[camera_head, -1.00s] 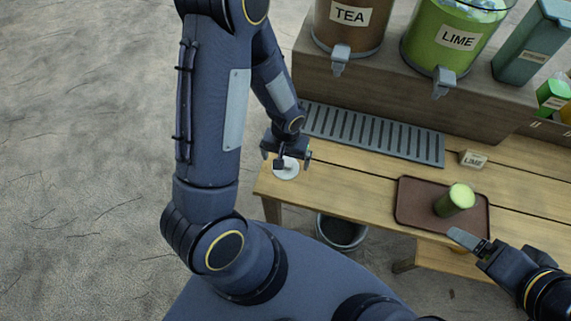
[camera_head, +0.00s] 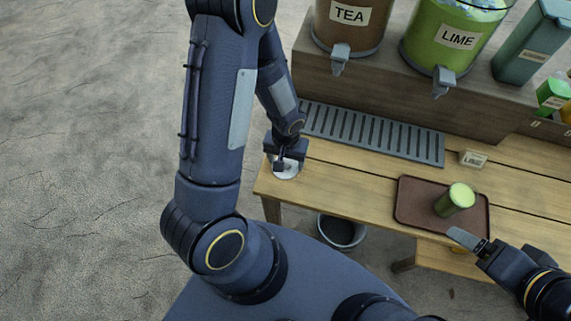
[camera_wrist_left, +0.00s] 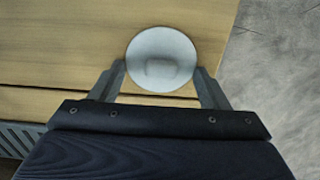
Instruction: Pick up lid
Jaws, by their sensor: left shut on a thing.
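The lid (camera_head: 290,174) is a round, pale disc at the left end of the wooden table, partly hidden by my left gripper (camera_head: 286,160) in the head view. In the left wrist view the lid (camera_wrist_left: 160,52) has a small raised part in its middle. The left gripper's fingers (camera_wrist_left: 160,70) are shut on the lid, one at each side of its rim. I cannot tell whether the lid is clear of the tabletop. My right gripper (camera_head: 468,240) is beside the tray at the lower right; its jaw opening cannot be made out.
A brown tray (camera_head: 415,205) holds a green cup (camera_head: 455,199). A grey drip grate (camera_head: 375,133) lies below the TEA dispenser (camera_head: 348,25) and LIME dispenser (camera_head: 455,40). A bin (camera_head: 342,231) stands below the table edge.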

